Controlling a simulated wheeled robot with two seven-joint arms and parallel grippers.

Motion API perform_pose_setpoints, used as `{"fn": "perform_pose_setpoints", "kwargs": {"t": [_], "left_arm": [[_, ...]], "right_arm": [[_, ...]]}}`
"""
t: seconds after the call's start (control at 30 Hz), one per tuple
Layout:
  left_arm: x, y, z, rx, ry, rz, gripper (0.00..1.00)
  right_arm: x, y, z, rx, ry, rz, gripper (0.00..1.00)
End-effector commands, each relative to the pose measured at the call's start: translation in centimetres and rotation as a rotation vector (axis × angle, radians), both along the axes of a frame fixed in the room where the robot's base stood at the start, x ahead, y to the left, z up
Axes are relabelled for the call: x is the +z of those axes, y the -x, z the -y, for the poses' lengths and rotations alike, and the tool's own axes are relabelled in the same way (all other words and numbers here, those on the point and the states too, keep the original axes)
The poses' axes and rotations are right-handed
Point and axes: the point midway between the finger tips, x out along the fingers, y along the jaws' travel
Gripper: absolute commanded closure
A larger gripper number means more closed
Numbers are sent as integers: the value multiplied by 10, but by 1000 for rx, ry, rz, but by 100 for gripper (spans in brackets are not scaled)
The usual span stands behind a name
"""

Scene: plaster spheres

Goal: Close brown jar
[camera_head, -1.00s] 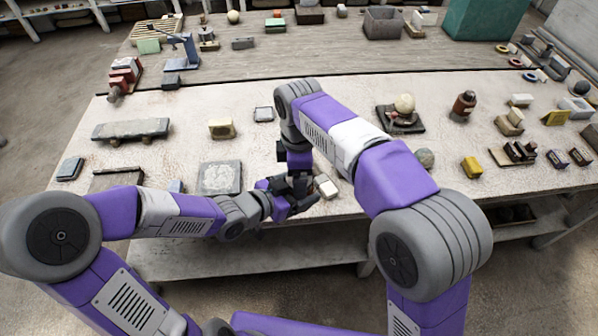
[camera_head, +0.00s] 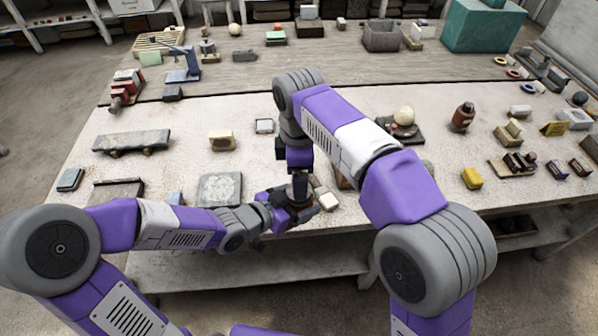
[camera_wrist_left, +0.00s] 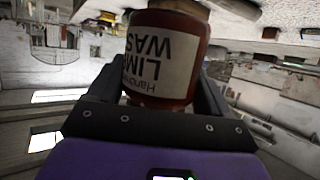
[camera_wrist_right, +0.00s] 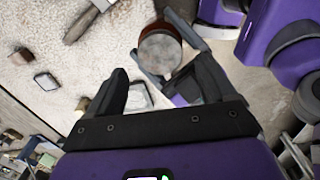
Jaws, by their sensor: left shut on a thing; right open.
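The brown jar (camera_wrist_left: 165,60) is in my left gripper (camera_head: 292,208), with its pale "LIME WASH" label upside down in the left wrist view. In the right wrist view the jar (camera_wrist_right: 160,52) shows a round, mottled grey top, with the left gripper's fingers around its side. I cannot tell whether that top is a lid. My right gripper (camera_wrist_right: 160,82) is open and empty, its fingers pointing toward the jar but apart from it. In the head view the right gripper (camera_head: 299,172) is above the left one, and both partly hide the jar.
A pale small block (camera_head: 326,199) lies on the table close to the grippers. A grey slab (camera_head: 219,188) lies to the left. The table's front edge is close to the left gripper.

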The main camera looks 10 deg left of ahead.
Motion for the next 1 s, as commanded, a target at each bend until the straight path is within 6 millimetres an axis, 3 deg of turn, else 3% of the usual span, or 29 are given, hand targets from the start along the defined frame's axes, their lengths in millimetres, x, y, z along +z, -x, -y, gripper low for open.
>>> {"fn": "perform_pose_setpoints", "kwargs": {"t": [0.17, 0.6, 1.0], "left_arm": [[1, -1, 0, -1, 1, 4, 100], [1, -1, 0, -1, 1, 4, 100], [1, -1, 0, -1, 1, 4, 100]], "right_arm": [[5, -1, -1, 125, -1, 0, 16], [31, 0, 0, 761, -3, -2, 16], [35, 0, 0, 848, -1, 0, 16]]}}
